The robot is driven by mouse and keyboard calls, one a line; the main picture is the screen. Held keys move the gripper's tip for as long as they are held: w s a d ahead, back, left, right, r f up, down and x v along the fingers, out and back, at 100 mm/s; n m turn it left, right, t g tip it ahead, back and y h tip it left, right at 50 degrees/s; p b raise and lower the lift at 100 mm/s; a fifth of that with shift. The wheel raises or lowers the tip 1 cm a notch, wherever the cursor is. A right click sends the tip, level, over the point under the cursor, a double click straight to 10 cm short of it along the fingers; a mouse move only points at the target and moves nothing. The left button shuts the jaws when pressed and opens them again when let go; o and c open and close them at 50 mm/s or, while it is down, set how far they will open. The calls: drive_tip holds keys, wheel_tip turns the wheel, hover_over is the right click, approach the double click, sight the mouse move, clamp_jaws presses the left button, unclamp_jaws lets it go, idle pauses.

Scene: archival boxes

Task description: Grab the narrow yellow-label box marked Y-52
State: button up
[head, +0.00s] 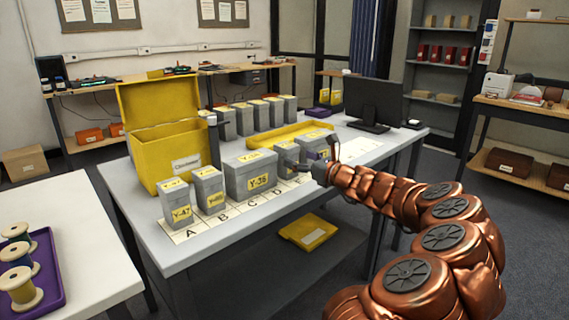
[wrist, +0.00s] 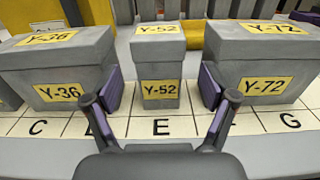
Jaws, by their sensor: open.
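The narrow grey box Y-52 (wrist: 159,67) stands upright in the middle of the wrist view, with yellow labels on its lid and front. It is behind the letter E on the white lettered strip (wrist: 195,127). My gripper (wrist: 161,85) is open, with one purple-padded finger at each side of the box's front. The fingers look apart from the box, and nothing is held. In the head view my gripper (head: 318,165) is at the right end of the box row and partly hides the boxes there, so I cannot read Y-52 there.
Wider boxes Y-36 (wrist: 62,65) and Y-72 (wrist: 262,62) flank it, close to the fingers. A yellow open container (head: 165,150) stands at the left of the table. More grey boxes (head: 260,115) stand behind, beside a yellow tray (head: 262,142). A monitor (head: 372,101) stands at right.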

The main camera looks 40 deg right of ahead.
sight(293, 159)
drive_tip(key=w, duration=0.1)
drive_tip(key=w+b, duration=0.1)
drive_tip(key=w, duration=0.3)
drive_tip(key=shift+f+b, duration=0.35)
drive_tip(key=shift+w, duration=0.4)
drive_tip(key=shift+r, duration=0.1)
drive_tip(key=shift+c, duration=0.4)
drive_tip(key=c, duration=1.3)
